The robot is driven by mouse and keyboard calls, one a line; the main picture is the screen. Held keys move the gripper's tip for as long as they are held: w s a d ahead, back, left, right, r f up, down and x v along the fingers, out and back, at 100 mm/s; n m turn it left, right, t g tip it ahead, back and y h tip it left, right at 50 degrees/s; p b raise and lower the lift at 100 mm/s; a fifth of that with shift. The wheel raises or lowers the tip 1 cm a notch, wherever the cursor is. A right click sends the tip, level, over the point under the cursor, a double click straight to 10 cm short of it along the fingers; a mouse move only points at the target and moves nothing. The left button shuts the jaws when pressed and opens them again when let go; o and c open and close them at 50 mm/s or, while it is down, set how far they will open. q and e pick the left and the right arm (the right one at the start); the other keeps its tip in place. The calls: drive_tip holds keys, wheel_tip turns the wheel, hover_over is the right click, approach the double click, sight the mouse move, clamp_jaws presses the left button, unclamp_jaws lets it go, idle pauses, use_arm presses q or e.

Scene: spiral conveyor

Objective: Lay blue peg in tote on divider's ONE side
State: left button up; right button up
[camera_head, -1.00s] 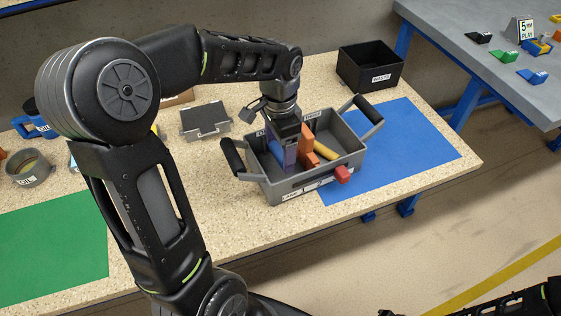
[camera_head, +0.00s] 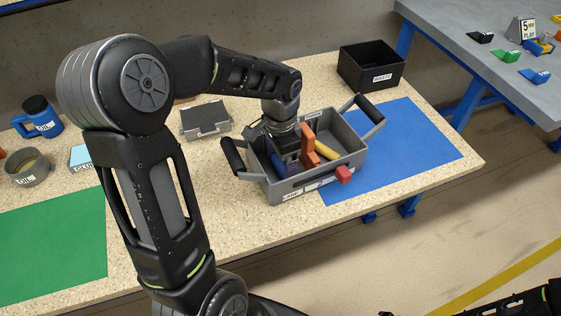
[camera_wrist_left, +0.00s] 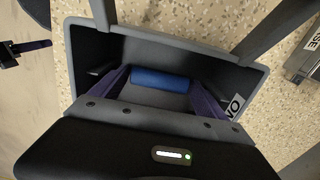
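The grey tote (camera_head: 283,187) stands on the speckled bench, with black-gripped handles at its left and right. My left gripper (camera_wrist_left: 162,88) reaches down into its left part. The blue peg (camera_wrist_left: 160,78) lies on the tote floor between the two purple-blue fingers in the left wrist view. The fingers are apart, with a gap at each end of the peg. In the head view the peg (camera_head: 276,161) is mostly hidden by the gripper. An orange upright piece (camera_head: 309,146) stands right of the gripper.
A yellow peg (camera_head: 325,150) lies in the tote's right part, and a red block (camera_head: 343,174) shows at its front wall. A black waste bin (camera_head: 370,68) stands behind. A grey case (camera_head: 205,121) and blue oil can (camera_head: 38,117) are left. The blue mat (camera_head: 430,150) is clear.

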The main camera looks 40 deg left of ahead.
sight(280, 165)
use_arm(q)
drive_tip(key=shift+r, duration=0.1)
drive_tip(key=shift+r, duration=0.2)
wheel_tip(280, 165, up, 12)
drive_tip(key=p, duration=0.1)
drive_tip(key=shift+p, duration=0.3)
drive_tip(key=shift+f, duration=0.1)
